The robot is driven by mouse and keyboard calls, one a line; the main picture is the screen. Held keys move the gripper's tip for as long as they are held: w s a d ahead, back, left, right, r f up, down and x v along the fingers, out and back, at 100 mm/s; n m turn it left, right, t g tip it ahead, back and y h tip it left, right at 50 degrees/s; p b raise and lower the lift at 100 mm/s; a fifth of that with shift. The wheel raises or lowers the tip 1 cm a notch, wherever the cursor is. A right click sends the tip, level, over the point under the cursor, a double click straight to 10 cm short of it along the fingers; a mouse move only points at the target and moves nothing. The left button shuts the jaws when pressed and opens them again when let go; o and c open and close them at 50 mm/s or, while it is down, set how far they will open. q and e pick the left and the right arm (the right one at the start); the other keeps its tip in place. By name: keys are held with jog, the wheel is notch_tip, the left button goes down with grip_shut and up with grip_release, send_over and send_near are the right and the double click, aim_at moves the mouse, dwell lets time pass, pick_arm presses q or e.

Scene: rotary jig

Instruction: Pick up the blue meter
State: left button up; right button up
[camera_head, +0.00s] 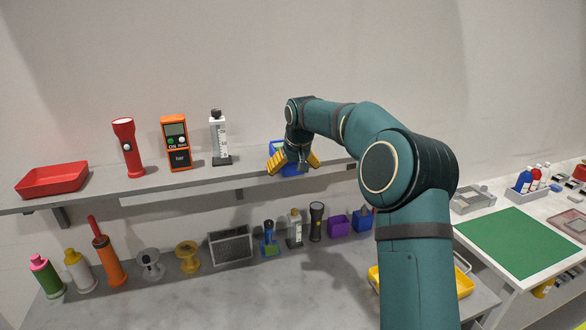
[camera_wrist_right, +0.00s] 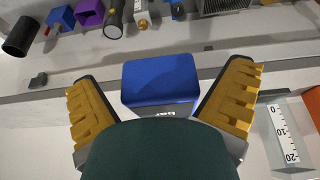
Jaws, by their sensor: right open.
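The blue meter (camera_head: 291,171) is on the upper shelf in the head view, partly hidden by my right gripper (camera_head: 293,162). In the right wrist view, the top of the blue meter (camera_wrist_right: 160,80) shows between the two yellow fingers of my right gripper (camera_wrist_right: 164,100). A finger is on each side of it, with a gap visible on both sides. The gripper is open. Its lower part is hidden behind my wrist. My left gripper is not in view.
The upper shelf (camera_head: 120,192) also holds a white graduated device (camera_head: 220,140), an orange meter (camera_head: 176,142), a red flashlight (camera_head: 127,147) and a red tray (camera_head: 52,180). Several small items stand on the lower counter. A side table with a green mat (camera_head: 515,242) is at right.

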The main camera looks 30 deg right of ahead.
jog(key=v, duration=1.2)
jog(key=shift+s+a, duration=0.1)
